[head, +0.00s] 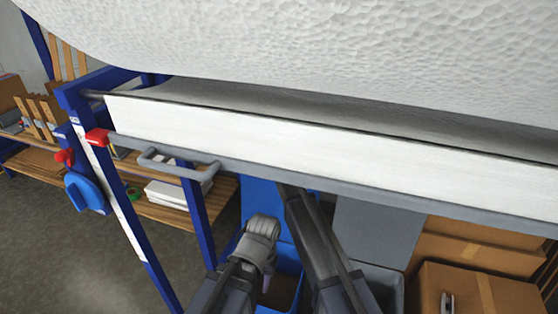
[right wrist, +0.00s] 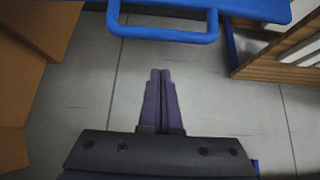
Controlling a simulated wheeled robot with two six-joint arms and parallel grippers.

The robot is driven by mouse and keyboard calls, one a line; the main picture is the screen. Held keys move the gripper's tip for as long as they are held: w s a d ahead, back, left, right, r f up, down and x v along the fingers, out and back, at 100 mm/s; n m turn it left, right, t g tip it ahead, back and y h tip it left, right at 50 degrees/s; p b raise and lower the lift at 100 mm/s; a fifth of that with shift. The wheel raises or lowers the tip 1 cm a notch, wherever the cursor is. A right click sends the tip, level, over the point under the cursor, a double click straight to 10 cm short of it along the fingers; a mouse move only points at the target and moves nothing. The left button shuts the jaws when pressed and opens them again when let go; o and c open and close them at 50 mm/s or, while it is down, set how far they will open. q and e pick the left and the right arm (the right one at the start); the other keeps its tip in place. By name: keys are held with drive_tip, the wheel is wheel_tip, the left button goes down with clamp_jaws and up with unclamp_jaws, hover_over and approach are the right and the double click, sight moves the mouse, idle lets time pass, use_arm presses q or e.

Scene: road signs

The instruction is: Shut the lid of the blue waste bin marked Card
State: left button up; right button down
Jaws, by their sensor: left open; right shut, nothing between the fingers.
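The blue waste bin (head: 288,283) stands below the roll rack in the head view, open at the top. Its raised blue lid (head: 258,196) shows behind my arms, partly hidden by the rack's bar. No Card marking is legible. My left gripper (head: 263,226) is open, in front of the lid and over the bin. My right arm reaches up beside it, its end hidden by the bar. In the right wrist view my right gripper (right wrist: 160,74) is shut and empty. A blue part with a loop handle (right wrist: 165,34) lies ahead of its tips, apart from them; I cannot tell whether it is the lid.
A large white roll (head: 350,45) on a blue frame with a grey bar fills the upper head view. A grey bin (head: 375,235) with a raised lid stands right of the blue one, then cardboard boxes (head: 480,290). Wooden shelves (head: 165,208) stand left. Floor is clear at lower left.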

drive_tip(key=b+x, duration=0.4)
drive_tip(key=x, duration=0.2)
drive_tip(key=s, duration=0.1)
drive_tip(key=s+a+p, duration=0.1)
drive_tip(key=s, duration=0.1)
drive_tip(key=s+r, duration=0.1)
drive_tip(key=shift+s+a+r, duration=0.1)
drive_tip(key=shift+s+a, duration=0.1)
drive_tip(key=shift+s, duration=0.1)
use_arm(q)
wheel_tip(320, 180, down, 4)
drive_tip(key=shift+r, duration=0.2)
use_arm(e)
drive_tip(key=shift+s, duration=0.1)
